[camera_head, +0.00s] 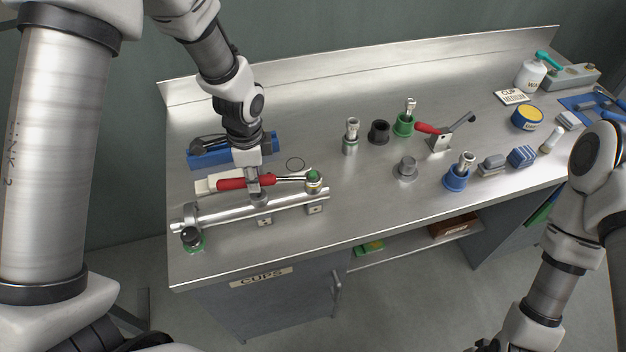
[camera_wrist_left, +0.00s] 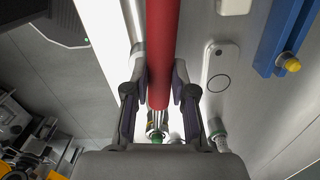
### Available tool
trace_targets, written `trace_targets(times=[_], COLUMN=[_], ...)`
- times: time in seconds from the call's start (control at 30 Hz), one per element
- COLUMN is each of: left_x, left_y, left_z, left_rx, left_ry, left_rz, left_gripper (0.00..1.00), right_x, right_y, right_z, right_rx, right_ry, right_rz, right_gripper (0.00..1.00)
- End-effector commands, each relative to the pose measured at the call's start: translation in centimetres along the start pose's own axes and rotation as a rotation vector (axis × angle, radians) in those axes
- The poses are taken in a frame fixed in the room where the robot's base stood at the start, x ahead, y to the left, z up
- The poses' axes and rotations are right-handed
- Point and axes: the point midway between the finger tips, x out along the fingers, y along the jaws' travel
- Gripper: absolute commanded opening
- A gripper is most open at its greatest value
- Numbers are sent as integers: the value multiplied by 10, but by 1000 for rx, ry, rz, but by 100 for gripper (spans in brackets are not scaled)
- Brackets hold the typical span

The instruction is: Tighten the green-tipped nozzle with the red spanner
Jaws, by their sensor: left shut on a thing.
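My left gripper (camera_head: 254,187) is shut on the red handle of the spanner (camera_head: 232,184). In the left wrist view the red handle (camera_wrist_left: 160,45) runs between the two fingers. The spanner's metal shaft points right in the head view, and its far end is at the green-tipped nozzle (camera_head: 313,178). The nozzle stands at the right end of the steel pipe (camera_head: 290,204). The green tip also shows in the left wrist view (camera_wrist_left: 157,139), just beyond the fingers. I cannot tell how fully the spanner's head sits around it.
A black-knobbed fitting with a green base (camera_head: 192,238) is at the pipe's left end. A blue holder (camera_head: 210,156) lies behind my left gripper. Metal nozzles in coloured cups, including a green cup (camera_head: 403,124), stand mid-bench. The bench front right of the pipe is clear.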

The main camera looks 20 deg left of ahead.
Motion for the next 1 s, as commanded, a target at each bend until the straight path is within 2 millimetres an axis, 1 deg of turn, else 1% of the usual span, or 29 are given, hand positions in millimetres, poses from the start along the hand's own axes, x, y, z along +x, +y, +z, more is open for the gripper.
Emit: trace_targets(times=[0.03, 0.17, 1.0], left_x=[0, -1, -1], left_y=[-3, -2, 23], left_z=[0, 0, -3], left_rx=[16, 11, -185], left_ry=[2, 1, 0], left_rz=[-3, -3, 4], left_gripper=[0, 0, 0], right_x=[0, 0, 0], right_y=[0, 0, 0], right_z=[0, 0, 0], right_rx=[0, 0, 0], right_ry=[0, 0, 0], right_rz=[0, 0, 0], right_gripper=[54, 54, 54])
